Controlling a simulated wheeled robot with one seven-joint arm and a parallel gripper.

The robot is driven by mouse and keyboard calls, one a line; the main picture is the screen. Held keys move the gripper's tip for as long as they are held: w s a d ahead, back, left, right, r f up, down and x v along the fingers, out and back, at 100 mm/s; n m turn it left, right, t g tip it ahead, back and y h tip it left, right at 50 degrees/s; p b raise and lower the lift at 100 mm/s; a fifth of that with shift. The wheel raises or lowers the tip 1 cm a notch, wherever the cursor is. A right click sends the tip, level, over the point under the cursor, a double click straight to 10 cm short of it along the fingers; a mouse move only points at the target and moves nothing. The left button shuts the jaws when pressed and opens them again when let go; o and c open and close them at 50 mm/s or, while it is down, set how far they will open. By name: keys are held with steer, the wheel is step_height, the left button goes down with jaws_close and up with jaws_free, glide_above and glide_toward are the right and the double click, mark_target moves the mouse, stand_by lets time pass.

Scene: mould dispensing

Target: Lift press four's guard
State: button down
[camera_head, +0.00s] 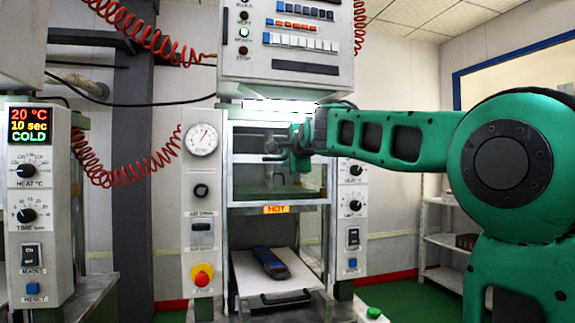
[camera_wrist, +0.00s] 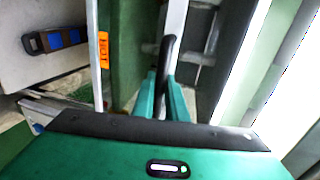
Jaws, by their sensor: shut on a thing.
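My gripper (camera_head: 288,150) is at the front of the middle press, high on its opening. In the wrist view my gripper (camera_wrist: 168,85) is shut on a dark bar-like handle (camera_wrist: 168,48). The guard (camera_head: 252,178) appears as a framed clear panel in the upper part of the opening, with an orange HOT label (camera_head: 276,209) at its lower edge. Below that edge the opening is clear, and a light plate (camera_head: 247,272) with a dark mould-like object (camera_head: 271,263) shows. My arm hides part of the press's right side. I cannot read a press number.
The press's gauge (camera_head: 201,139) and red stop button (camera_head: 202,275) are on its left column. A control box (camera_head: 288,69) hangs above. Another press's panel (camera_head: 38,200) stands at the left, its display reading COLD. Shelves (camera_head: 441,240) stand at the back right.

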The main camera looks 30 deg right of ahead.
steer(key=c, duration=1.8)
jaws_free()
steer(key=shift+w+a, duration=0.2)
steer(key=shift+a, duration=0.5)
steer(key=shift+d, duration=0.2)
steer(key=shift+s, duration=0.1)
steer(key=shift+s+r, duration=0.1)
steer(key=shift+s, duration=0.45)
steer(key=v, duration=0.9)
steer(key=shift+s, duration=0.2)
steer(key=shift+a, duration=0.15)
